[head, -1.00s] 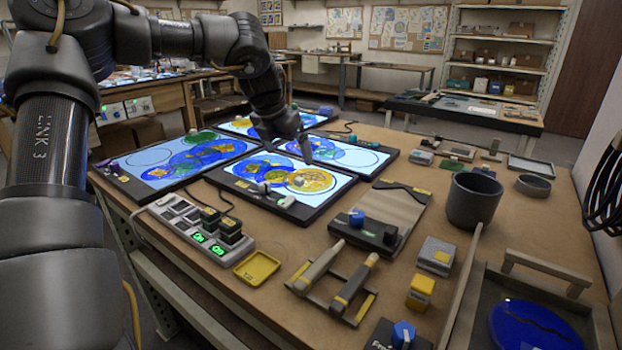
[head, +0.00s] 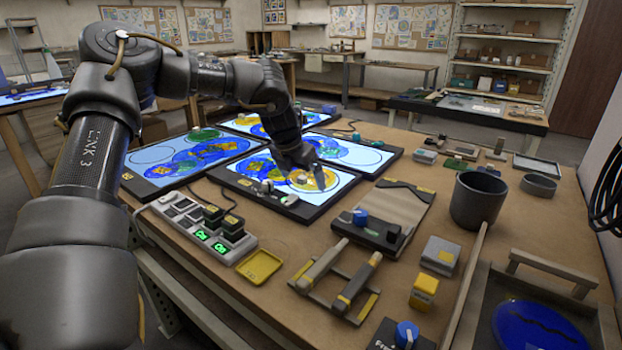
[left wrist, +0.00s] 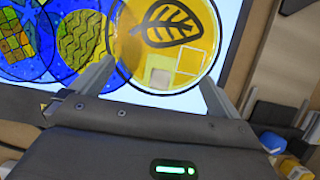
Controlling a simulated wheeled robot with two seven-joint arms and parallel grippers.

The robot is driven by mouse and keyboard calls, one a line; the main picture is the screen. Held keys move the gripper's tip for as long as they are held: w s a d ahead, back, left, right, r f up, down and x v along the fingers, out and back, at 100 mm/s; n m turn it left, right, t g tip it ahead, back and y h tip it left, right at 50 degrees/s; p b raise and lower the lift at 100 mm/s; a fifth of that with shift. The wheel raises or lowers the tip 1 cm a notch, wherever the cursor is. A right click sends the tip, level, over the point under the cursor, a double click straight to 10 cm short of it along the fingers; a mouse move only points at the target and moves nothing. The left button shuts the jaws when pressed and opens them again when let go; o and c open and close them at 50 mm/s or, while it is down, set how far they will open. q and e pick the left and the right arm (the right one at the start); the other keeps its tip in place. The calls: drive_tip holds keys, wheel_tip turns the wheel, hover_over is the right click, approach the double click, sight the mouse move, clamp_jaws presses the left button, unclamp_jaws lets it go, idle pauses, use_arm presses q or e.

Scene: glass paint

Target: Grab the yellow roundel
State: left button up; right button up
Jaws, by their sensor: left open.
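The yellow roundel (left wrist: 165,35) is a round amber glass disc with a dark leaf outline and several pale squares. It lies on a lit white panel (left wrist: 230,15), beside overlapping blue roundels (left wrist: 60,45). In the head view the yellow roundel (head: 308,181) is at the right of the front panel, partly hidden by my left gripper. My left gripper (head: 318,180) points down over it. In the left wrist view my left gripper (left wrist: 155,80) is open, its two fingers apart on either side of the roundel's near part, nothing between them held. Whether the fingertips touch the glass cannot be told.
Other lit panels with blue, green and yellow glass (head: 185,155) stand around. A power strip (head: 200,228), yellow tray (head: 259,266), wooden rack (head: 340,280), dark cup (head: 477,200) and a blue-knobbed device (head: 368,228) crowd the bench. Some bare bench lies right of the panels.

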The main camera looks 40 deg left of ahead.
use_arm(q)
drive_tip(key=shift+c, duration=0.4)
drive_tip(key=shift+s, duration=0.15)
clamp_jaws()
